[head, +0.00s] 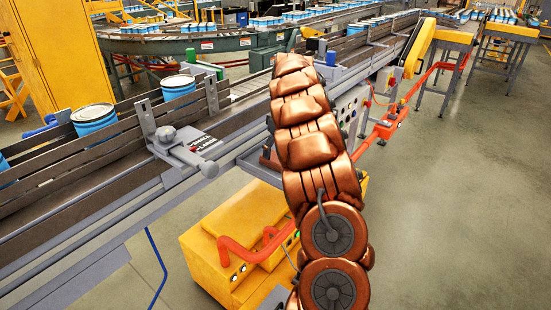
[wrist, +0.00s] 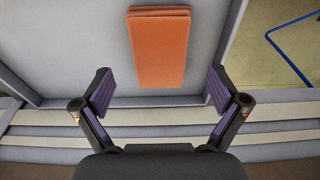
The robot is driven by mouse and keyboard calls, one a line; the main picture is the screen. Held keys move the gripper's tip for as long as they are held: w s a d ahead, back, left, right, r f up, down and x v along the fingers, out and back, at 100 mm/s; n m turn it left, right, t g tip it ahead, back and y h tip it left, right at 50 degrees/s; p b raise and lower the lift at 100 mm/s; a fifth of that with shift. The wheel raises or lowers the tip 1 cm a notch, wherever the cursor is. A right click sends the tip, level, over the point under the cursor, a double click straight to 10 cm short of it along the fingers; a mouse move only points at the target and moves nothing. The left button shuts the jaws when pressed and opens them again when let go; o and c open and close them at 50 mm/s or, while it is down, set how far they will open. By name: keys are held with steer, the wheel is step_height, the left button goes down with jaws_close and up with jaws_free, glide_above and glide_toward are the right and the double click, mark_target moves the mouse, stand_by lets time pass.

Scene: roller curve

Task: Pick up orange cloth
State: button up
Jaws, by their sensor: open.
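The orange cloth (wrist: 159,47) shows in the wrist view as a flat, folded rectangle lying on a grey surface (wrist: 70,50). A second layer shows at its top edge. My gripper (wrist: 159,92) is open and empty, with its two dark fingers spread wider than the cloth, one to each side of the cloth's near end. I cannot tell how far the fingertips are above the surface. In the head view I do not see the cloth, and the far end of my copper-coloured arm hides the gripper.
A conveyor (head: 110,165) with grey rails crosses the head view and carries blue-and-white cans (head: 94,118). A clamp-like bracket (head: 178,145) sticks out on its near side. The floor (head: 470,200) at right is clear.

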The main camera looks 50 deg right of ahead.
steer(key=shift+w+f+p, duration=0.15)
steer(key=shift+f+p, duration=0.25)
steer(key=shift+f, duration=1)
steer(key=shift+c, duration=0.4)
steer(key=c, duration=1.1)
steer(key=shift+r+b, duration=1)
steer(key=shift+r, duration=0.55)
steer(key=shift+a+r, duration=0.15)
steer(key=shift+r, duration=0.05)
steer(key=s+a+r+b, duration=0.1)
steer(key=s+a+b, duration=0.4)
steer(key=s+a, duration=0.4)
steer(key=shift+a+r+b, duration=0.3)
steer(key=shift+a, duration=1.65)
steer(key=shift+s, duration=0.1)
